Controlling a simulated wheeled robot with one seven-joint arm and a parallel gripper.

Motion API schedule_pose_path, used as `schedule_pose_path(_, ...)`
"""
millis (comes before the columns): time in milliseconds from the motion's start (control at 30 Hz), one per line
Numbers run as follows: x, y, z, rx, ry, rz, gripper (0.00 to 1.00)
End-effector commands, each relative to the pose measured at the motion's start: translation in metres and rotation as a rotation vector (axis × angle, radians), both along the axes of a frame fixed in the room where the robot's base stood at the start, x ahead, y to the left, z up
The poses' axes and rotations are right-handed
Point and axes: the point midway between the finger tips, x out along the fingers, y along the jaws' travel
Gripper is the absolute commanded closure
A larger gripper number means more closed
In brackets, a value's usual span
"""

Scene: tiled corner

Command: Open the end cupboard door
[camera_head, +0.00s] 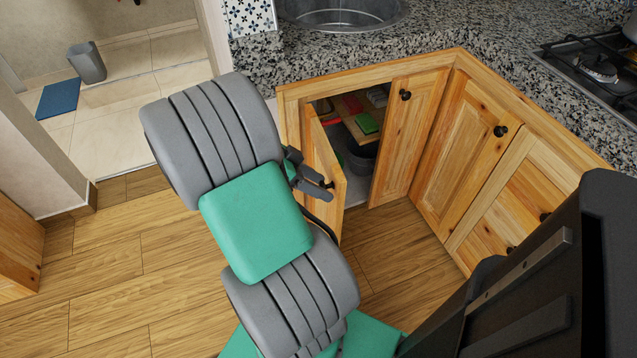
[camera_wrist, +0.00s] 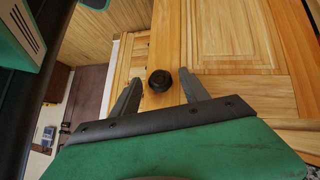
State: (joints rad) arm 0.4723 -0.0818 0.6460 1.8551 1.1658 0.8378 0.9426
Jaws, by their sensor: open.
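The end cupboard door (camera_head: 325,165) stands ajar at the left end of the wooden cupboard front, swung out into the room. Its round black knob (camera_wrist: 160,81) shows in the wrist view. My gripper (camera_head: 316,178) is at the door's outer face in the head view. In the wrist view my gripper (camera_wrist: 159,75) is open, one dark finger on each side of the knob, with gaps visible between fingers and knob. Whether the fingertips touch the door face I cannot tell.
Inside the cupboard a shelf (camera_head: 351,112) holds a green item (camera_head: 367,123), with a grey bucket (camera_head: 361,157) below. A neighbouring door (camera_head: 409,130) stands right of the opening. The granite counter (camera_head: 440,38) runs above. Wooden floor (camera_head: 120,265) is clear at left.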

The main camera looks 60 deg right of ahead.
Motion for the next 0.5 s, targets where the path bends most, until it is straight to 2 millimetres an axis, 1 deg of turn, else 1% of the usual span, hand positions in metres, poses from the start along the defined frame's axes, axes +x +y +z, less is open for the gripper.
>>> schedule_pose_path(167,0.001,0.0,0.002,-0.001,-0.002,0.001,0.47)
schedule_pose_path(233,0.005,0.002,0.007,-0.002,-0.002,0.003,0.47)
schedule_pose_path(500,0.038,0.022,0.045,-0.002,-0.001,0.002,0.47)
